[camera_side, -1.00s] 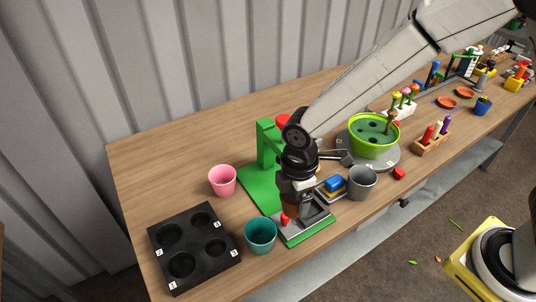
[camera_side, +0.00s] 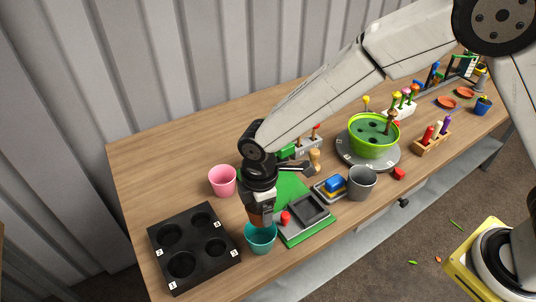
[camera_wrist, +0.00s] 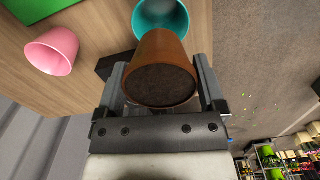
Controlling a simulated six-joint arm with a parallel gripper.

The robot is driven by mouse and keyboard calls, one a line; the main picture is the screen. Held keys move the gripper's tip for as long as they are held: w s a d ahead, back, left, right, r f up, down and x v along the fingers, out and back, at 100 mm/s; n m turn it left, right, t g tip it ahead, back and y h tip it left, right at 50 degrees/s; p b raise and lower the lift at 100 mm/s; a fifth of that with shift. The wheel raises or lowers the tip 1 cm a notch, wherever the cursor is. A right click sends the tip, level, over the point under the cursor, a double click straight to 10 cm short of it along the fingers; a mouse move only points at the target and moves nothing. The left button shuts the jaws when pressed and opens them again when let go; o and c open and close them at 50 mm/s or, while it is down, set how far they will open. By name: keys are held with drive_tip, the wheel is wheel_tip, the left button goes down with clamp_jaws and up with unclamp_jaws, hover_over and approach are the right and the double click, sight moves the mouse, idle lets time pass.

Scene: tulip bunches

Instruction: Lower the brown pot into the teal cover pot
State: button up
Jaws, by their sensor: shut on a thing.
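The brown pot (camera_wrist: 162,60) is filled with dark soil and sits between the two fingers of my gripper (camera_wrist: 163,90), which is shut on it. In the side view the brown pot (camera_side: 260,217) hangs below my gripper (camera_side: 262,203), over the teal cover pot (camera_side: 261,240). Its lower end overlaps the teal pot's rim in that view; I cannot tell how far, if at all, it is inside. In the wrist view the teal cover pot (camera_wrist: 160,12) shows past the brown pot, its opening partly hidden by it.
A pink pot (camera_side: 223,181) and a black tray with round holes (camera_side: 195,245) stand to the left. A green stand with a grey platform (camera_side: 303,220) is close on the right. A grey pot (camera_side: 362,182) and a green bowl on a turntable (camera_side: 373,136) stand farther right.

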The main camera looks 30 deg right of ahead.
sight(261, 223)
drive_tip(key=shift+f, duration=0.1)
drive_tip(key=shift+f, duration=2.1)
drive_tip(key=shift+f, duration=1.55)
drive_tip(key=shift+r, duration=0.2)
drive_tip(key=o, duration=1)
drive_tip(key=shift+r, duration=0.1)
drive_tip(key=shift+r, duration=3.8)
